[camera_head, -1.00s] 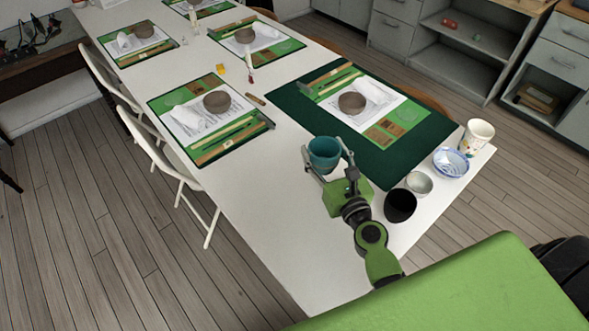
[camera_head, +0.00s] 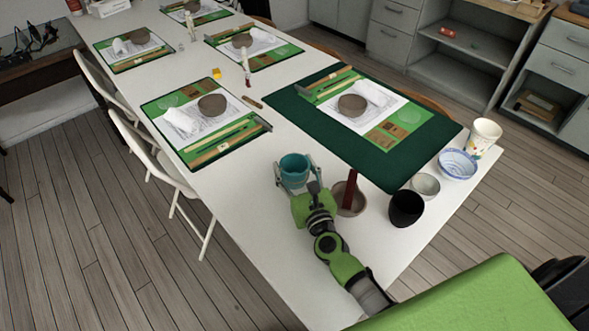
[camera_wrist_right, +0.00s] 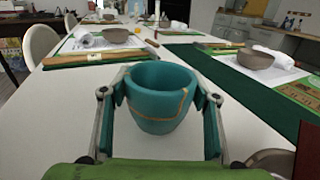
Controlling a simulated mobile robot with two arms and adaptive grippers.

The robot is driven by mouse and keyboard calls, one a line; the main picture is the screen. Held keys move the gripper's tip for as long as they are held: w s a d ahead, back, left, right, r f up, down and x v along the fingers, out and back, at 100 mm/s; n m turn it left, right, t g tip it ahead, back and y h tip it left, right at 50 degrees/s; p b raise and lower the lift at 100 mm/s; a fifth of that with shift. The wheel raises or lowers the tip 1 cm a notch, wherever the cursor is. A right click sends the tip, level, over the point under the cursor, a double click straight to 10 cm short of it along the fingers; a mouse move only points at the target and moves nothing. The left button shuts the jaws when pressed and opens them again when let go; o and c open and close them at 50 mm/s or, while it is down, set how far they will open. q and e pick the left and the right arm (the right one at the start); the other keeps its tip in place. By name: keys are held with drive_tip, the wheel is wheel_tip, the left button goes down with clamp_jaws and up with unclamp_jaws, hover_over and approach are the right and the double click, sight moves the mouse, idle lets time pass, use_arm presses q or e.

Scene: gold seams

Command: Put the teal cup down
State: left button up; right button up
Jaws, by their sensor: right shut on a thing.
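The teal cup (camera_head: 295,169) stands upright between the fingers of my right gripper (camera_head: 295,180), over the bare white table left of the dark green mat. In the right wrist view the cup (camera_wrist_right: 160,92) shows a gold seam down its side, and the fingers of my right gripper (camera_wrist_right: 160,115) close on it from both sides. I cannot tell whether its base touches the table. My left gripper is not in view.
A brown bowl (camera_head: 354,203) with a dark red upright piece stands just right of my gripper. A black cup (camera_head: 406,208), a small grey bowl (camera_head: 425,185), a blue-white bowl (camera_head: 458,164) and a patterned cup (camera_head: 484,136) line the right side. White table (camera_head: 245,190) is clear to the left.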

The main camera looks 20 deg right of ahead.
drive_tip(key=o, duration=0.6)
drive_tip(key=shift+f, duration=0.15)
drive_tip(key=shift+o, duration=0.8)
